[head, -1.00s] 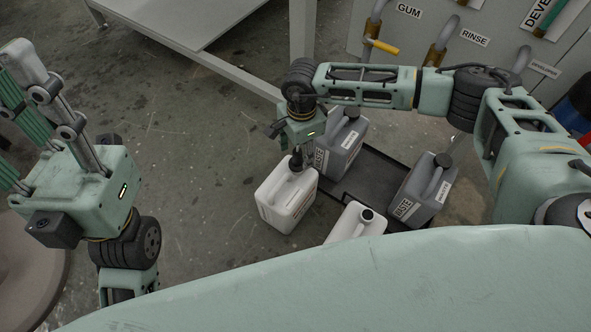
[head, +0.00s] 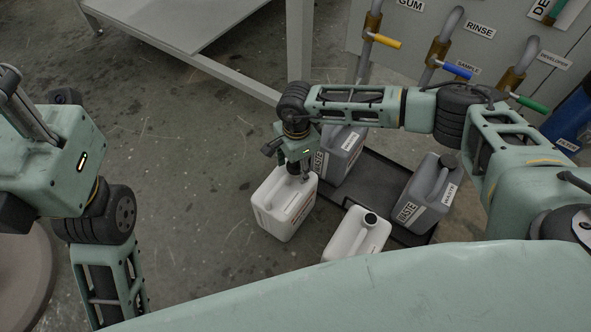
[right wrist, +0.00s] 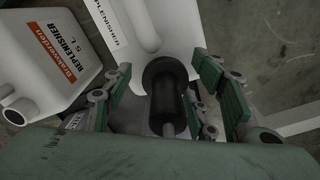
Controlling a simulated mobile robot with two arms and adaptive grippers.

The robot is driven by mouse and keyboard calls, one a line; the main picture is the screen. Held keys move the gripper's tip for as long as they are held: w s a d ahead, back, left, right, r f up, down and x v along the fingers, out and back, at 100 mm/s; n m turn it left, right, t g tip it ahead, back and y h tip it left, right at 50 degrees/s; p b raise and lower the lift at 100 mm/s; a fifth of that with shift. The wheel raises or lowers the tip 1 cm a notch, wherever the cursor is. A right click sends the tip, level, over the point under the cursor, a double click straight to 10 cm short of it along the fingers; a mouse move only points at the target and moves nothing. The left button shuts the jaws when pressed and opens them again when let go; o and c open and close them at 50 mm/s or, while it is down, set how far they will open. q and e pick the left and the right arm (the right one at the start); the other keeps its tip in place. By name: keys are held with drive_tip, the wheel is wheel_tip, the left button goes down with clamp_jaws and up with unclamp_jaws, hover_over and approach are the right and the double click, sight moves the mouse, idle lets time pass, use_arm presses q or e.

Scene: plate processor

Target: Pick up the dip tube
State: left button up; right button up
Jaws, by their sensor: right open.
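The dip tube shows in the right wrist view as a black cylindrical cap (right wrist: 165,92) with a thin grey tube end. It is at the mouth of a white replenisher canister (right wrist: 172,35); that canister also shows in the head view (head: 284,212). My right gripper (right wrist: 185,85) is open, with its fingers on either side of the black cap. I cannot tell whether they touch it. In the head view, my right gripper (head: 299,168) hides most of the dip tube. My left gripper (head: 45,150) is at the left edge, its fingertips cut off.
A second white canister (head: 350,240) stands to the right. Grey waste canisters (head: 425,195) stand at a black tray (head: 385,172). A machine panel with coloured valve handles (head: 458,71) is behind, and a grey table frame (head: 170,45) at upper left.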

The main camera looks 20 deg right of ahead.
drive_tip(key=c, duration=1.2)
drive_tip(key=shift+r, duration=0.1)
drive_tip(key=shift+c, duration=0.2)
